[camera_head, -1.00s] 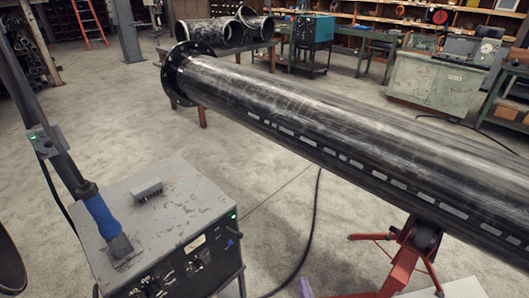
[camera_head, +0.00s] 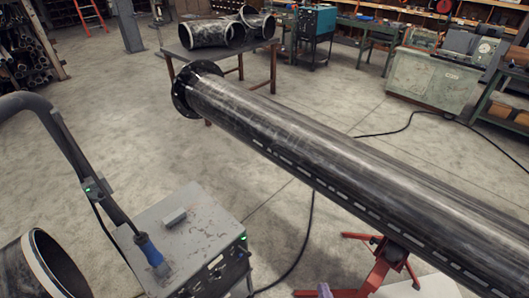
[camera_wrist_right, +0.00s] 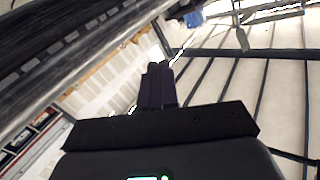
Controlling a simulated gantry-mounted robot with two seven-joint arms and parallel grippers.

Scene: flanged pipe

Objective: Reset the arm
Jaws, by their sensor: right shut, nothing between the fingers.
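My right gripper (camera_wrist_right: 157,68) shows in the right wrist view, its two dark fingers together with nothing between them. The dark flanged pipe (camera_head: 300,135) runs from upper left to lower right in the head view, clear of any fingers there. A pipe-like dark surface (camera_wrist_right: 70,40) fills the upper left of the wrist view, apart from the fingers. In the head view a small pale purple shape (camera_head: 325,290) is cut off at the bottom edge; I cannot tell what it is. I cannot make out my left gripper.
A grey machine box (camera_head: 180,235) stands at lower left, with a dark curved boom (camera_head: 70,150) and blue handle (camera_head: 148,246) over it. A red stand (camera_head: 385,265) is under the pipe. A pipe end (camera_head: 40,265) is at bottom left. The floor (camera_head: 110,120) is clear at left.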

